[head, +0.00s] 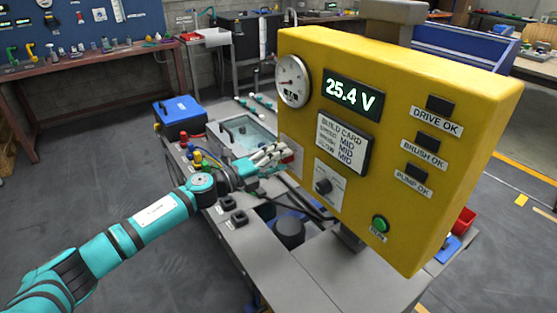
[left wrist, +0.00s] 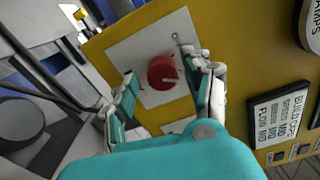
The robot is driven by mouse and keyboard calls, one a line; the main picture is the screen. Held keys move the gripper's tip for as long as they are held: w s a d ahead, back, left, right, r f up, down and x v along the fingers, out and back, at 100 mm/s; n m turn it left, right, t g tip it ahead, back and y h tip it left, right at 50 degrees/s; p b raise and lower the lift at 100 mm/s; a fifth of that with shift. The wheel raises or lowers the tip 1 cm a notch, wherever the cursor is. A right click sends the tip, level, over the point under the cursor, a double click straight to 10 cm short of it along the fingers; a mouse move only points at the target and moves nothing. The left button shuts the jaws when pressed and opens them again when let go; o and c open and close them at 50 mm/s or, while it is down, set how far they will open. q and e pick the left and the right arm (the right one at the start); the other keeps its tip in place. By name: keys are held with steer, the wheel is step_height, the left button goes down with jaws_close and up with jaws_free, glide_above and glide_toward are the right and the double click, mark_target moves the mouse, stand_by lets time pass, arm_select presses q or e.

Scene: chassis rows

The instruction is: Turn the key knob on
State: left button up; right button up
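A red round knob (left wrist: 163,72) sits on a pale square plate (left wrist: 120,45) on the yellow panel in the left wrist view. A pale pointer line shows on the knob, toward the lower right of that picture. A small grey key-like shape lies on the plate near the knob. My left gripper (left wrist: 161,68) is open, with one finger on each side of the knob; I cannot tell whether they touch it. In the head view my left gripper (head: 270,157) is at the panel's left edge and mostly hides the knob. My right gripper is not in view.
A blue-lidded battery-like box (head: 180,110) and a black cylinder (head: 289,232) are on the chassis below.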

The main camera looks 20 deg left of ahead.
arm_select(q)
steer(key=shift+r, duration=0.1)
steer(key=v, duration=1.2)
stand_by(0.4)
